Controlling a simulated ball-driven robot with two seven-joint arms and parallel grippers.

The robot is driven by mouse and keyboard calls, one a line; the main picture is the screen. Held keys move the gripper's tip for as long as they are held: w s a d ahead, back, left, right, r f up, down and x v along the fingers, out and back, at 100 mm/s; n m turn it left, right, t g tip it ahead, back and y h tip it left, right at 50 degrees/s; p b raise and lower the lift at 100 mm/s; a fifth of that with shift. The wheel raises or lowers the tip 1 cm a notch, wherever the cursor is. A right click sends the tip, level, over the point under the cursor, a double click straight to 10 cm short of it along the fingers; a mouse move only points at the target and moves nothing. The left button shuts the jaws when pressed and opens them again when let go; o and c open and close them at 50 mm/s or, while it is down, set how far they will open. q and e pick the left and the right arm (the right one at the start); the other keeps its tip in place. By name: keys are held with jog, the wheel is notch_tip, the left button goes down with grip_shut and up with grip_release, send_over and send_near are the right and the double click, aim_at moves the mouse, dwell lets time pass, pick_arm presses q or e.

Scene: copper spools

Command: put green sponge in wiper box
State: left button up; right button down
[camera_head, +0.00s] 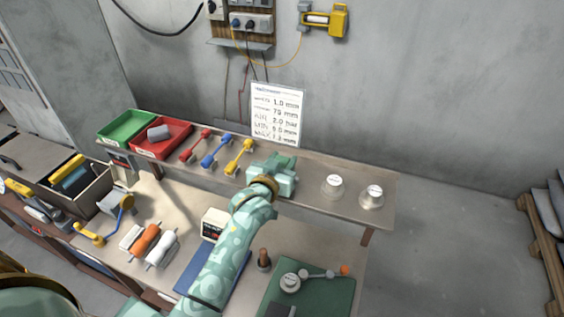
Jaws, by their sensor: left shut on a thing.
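My left gripper (283,167) is at the upper shelf's front middle, just right of the yellow-ended tool. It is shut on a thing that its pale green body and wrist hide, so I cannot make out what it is. I see no green sponge that I can tell apart from the pale green gripper. An open grey-brown box (96,192) stands at the left with a yellow and dark thing in it; I cannot tell for sure whether it is the wiper box. My right gripper is not in view.
The upper shelf (312,202) holds a green tray (113,137), a red tray (149,150) with a grey thing, several coloured tools and two pale domed pieces (332,185). Spools (145,240) and a green mat (327,296) lie on the lower bench. My arm crosses above it.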

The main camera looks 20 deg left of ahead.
pick_arm(q)
jog(key=shift+f, duration=0.25)
jog(key=o, duration=0.6)
jog(key=shift+f, duration=0.1)
jog(key=o, duration=0.3)
jog(key=shift+a, duration=0.1)
jog(key=shift+o, duration=0.2)
jog(key=shift+r, duration=0.2)
